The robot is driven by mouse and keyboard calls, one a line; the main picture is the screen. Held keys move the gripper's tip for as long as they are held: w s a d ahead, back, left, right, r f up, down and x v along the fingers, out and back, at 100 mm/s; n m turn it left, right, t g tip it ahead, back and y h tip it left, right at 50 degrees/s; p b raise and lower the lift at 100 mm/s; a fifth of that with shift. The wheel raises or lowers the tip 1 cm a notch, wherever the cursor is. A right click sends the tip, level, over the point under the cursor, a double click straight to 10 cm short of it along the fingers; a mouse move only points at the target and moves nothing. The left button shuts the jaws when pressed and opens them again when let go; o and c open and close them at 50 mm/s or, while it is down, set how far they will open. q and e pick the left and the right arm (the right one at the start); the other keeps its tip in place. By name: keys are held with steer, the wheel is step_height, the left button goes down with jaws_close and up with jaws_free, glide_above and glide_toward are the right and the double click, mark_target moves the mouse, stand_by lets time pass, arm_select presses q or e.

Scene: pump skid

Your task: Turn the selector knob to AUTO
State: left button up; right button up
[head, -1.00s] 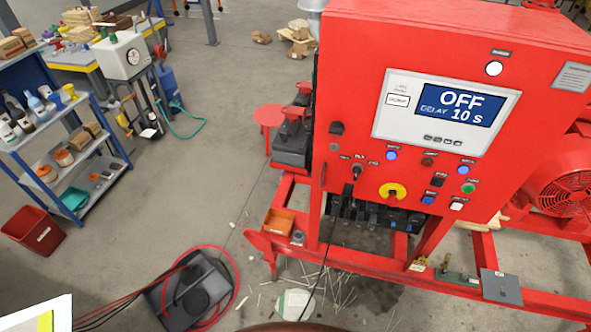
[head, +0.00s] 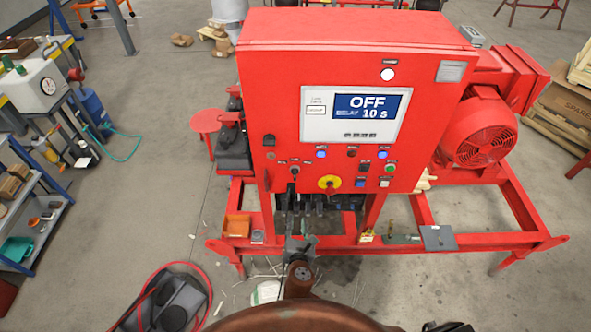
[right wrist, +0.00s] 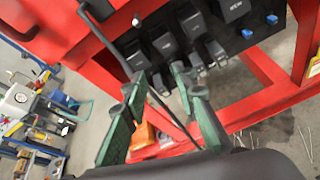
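The selector knob (head: 294,171) is a small black knob at the lower left of the red cabinet's front, with small labels above it too blurred to read. Its pointer direction is too small to tell. The display (head: 366,106) above reads OFF and 10 s. My right gripper (head: 300,243) is below the knob and apart from it, in front of the cabinet's lower edge. In the right wrist view its two green fingers (right wrist: 158,82) are spread with nothing held between them. I cannot pick out the knob for sure there. My left gripper is not in view.
A yellow-ringed rotary switch (head: 329,183) sits right of the knob, with several buttons beyond. Dark blocks (right wrist: 168,45) and a black cable hang under the cabinet, close ahead of the fingers. The red frame rail (head: 400,246) runs below.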

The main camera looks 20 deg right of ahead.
mark_target(295, 175)
steer(key=s+a+r+n+t+h+p, duration=0.1)
steer(key=s+r+n+t, duration=0.1)
steer(key=r, duration=0.9)
steer(key=s+a+r+n+t+h+p, duration=0.1)
steer(key=s+r+t, duration=0.1)
steer(key=r, duration=0.8)
steer(key=x, duration=0.2)
steer(key=p+x, duration=0.1)
steer(key=x, duration=0.4)
steer(key=shift+w+r, duration=0.35)
steer(key=shift+w, duration=0.05)
steer(key=shift+c, duration=0.4)
